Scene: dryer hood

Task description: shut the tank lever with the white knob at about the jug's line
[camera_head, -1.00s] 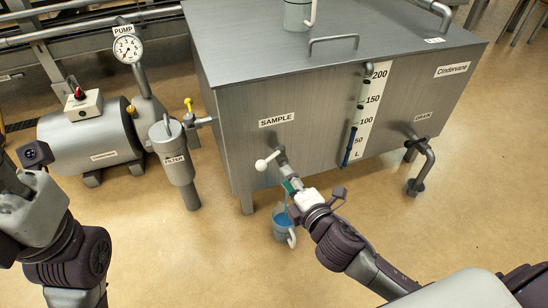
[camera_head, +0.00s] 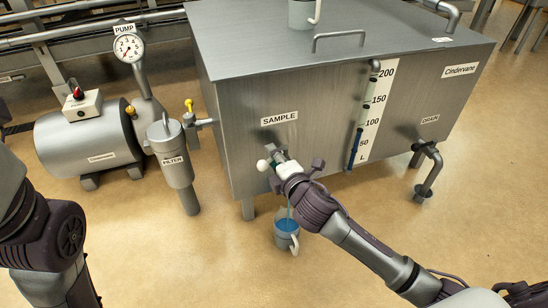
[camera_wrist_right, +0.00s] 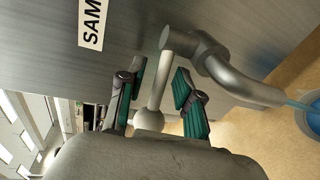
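The tank lever is a metal stem with a white knob (camera_head: 262,165) on the sample tap, under the SAMPLE label (camera_head: 279,118). In the right wrist view the knob (camera_wrist_right: 148,119) and stem lie between the spread fingers of my right gripper (camera_wrist_right: 160,80), with gaps on both sides. In the head view my right gripper (camera_head: 279,164) is at the tap and hides much of it. A jug (camera_head: 287,232) with blue liquid stands below the tap, and a blue stream (camera_head: 289,209) runs into it. My left gripper is out of view.
The tank (camera_head: 240,120) has a level scale (camera_head: 376,110), with blue in its tube near 50 to 100. A filter (camera_head: 173,165) and pump (camera_head: 85,140) stand to the left. A drain pipe (camera_head: 430,172) is at the right. The floor in front is open.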

